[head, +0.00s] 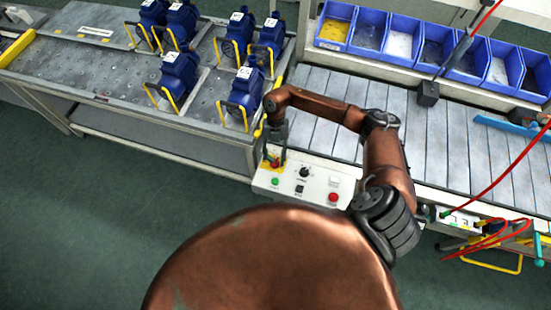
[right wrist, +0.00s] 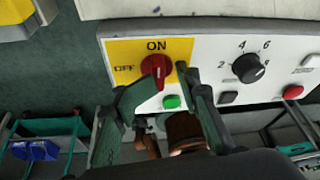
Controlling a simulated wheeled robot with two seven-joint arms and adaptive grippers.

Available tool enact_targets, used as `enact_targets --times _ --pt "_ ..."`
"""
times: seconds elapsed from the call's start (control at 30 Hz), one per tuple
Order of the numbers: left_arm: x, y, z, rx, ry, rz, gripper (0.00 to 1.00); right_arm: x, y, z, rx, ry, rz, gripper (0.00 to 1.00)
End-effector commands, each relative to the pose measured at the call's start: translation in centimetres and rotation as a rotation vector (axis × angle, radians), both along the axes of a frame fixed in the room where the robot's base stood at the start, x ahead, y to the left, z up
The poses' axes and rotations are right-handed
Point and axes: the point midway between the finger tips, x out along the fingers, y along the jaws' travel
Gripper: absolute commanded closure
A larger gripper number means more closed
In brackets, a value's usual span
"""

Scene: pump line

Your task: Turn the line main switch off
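The line main switch is a red rotary knob (right wrist: 156,67) on a yellow plate (right wrist: 120,52) marked ON above and OFF to the left. Its grip looks upright, in line with ON. In the head view the red knob (head: 275,163) sits at the left end of the white control panel (head: 315,174). My right gripper (head: 277,148) is over this end of the panel. In the right wrist view its two fingers (right wrist: 169,82) are apart, one on each side of the knob's lower part; I cannot tell whether they touch it. My left gripper is not in view.
Blue pumps (head: 179,72) stand on the left bench. Blue bins (head: 402,40) line the back of the slatted conveyor (head: 460,140).

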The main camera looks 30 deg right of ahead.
Motion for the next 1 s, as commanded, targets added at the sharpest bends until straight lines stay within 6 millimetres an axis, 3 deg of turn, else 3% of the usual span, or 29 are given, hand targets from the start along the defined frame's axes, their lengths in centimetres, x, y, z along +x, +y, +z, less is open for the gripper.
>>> enact_targets --times 0.27,1.0 --pt "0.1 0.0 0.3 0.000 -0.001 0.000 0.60 0.0 -0.3 0.5 -0.003 0.003 0.001 0.71" --pt "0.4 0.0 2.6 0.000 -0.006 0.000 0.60 1.4 -1.6 5.2 -0.001 0.000 0.000 0.71"
